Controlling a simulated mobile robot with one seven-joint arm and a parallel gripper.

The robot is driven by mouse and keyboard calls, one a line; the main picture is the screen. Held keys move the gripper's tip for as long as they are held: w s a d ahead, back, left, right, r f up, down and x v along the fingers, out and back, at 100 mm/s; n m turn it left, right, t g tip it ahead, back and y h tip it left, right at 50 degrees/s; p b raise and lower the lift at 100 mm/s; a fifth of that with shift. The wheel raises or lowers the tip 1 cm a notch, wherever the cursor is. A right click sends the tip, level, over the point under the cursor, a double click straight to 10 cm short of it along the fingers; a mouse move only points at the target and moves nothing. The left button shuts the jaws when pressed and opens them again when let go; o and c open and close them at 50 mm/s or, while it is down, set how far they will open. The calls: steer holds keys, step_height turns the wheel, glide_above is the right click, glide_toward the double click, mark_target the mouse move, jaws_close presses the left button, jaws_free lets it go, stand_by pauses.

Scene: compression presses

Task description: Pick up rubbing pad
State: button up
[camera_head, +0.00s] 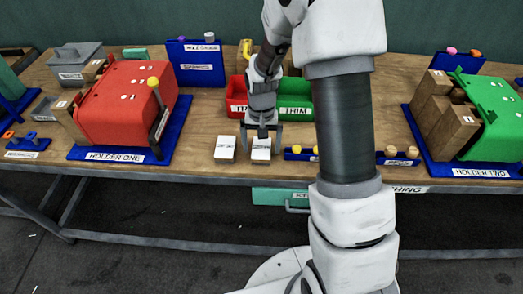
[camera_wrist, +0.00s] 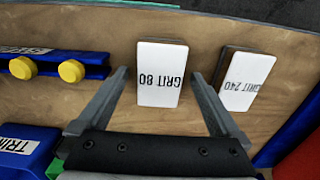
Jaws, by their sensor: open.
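Two white-topped rubbing pads lie side by side on the wooden table near its front edge. In the wrist view the one marked GRIT 80 (camera_wrist: 160,88) is in the middle and the one marked GRIT 240 (camera_wrist: 246,80) is to its right. In the head view the GRIT 80 pad (camera_head: 261,154) is the right one and the GRIT 240 pad (camera_head: 225,150) the left one. My gripper (camera_head: 263,138) points down over the GRIT 80 pad. Its open fingers (camera_wrist: 159,76) appear on either side of that pad, with gaps; nothing is held.
Right of the pads is a blue rack (camera_head: 300,154) with yellow knobs. Behind my gripper stand a red bin (camera_head: 236,97) and a green bin (camera_head: 298,100). A red press (camera_head: 115,105) on a blue base is left; a green press (camera_head: 492,120) is right.

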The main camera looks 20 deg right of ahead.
mark_target(262, 147)
steer(key=shift+f, duration=0.35)
steer(key=c, duration=1.5)
steer(key=shift+r, duration=0.15)
step_height(262, 147, up, 4)
steer(key=shift+d+r, duration=0.1)
steer(key=shift+r, duration=0.1)
steer(key=s+d+r, duration=0.2)
steer(key=d, duration=0.1)
steer(key=s+d+r, duration=0.2)
steer(key=d, duration=0.1)
steer(key=s+d+r, duration=0.2)
steer(key=d, duration=0.1)
steer(key=shift+d+r, duration=0.2)
steer(key=shift+d, duration=0.2)
